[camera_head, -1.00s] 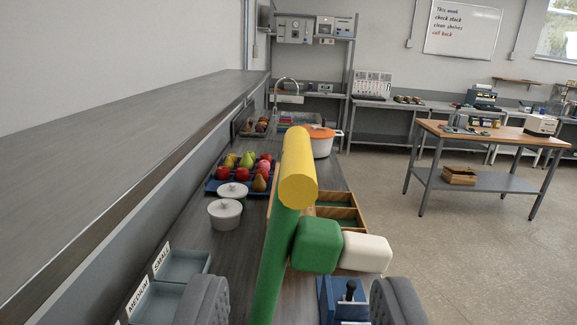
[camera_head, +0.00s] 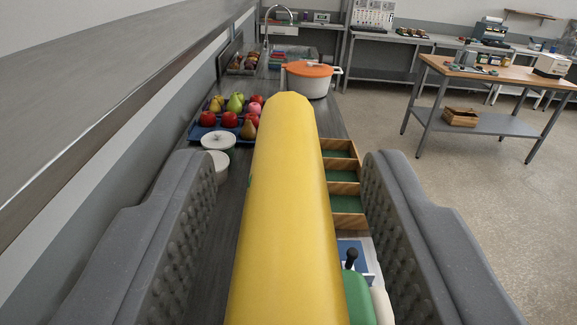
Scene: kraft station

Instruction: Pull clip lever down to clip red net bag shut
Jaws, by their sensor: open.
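The clip lever (camera_head: 285,220) shows as a thick yellow cylindrical grip, large in the middle of the view and running away from me. My gripper (camera_head: 288,170) is open, with one grey ribbed finger on each side of the yellow grip. Gaps show between the grip and both fingers, so neither is closed on it. A green part (camera_head: 357,300) and a cream part (camera_head: 381,306) show low to the right of the grip. The red net bag is not in view.
A wooden divided tray (camera_head: 340,190) with green compartments lies beyond the right finger. A blue fruit tray (camera_head: 200,131), a white lidded pot (camera_head: 218,142) and an orange-lidded pot (camera_head: 308,80) stand farther along the bench. A black knob (camera_head: 351,256) sits at lower right.

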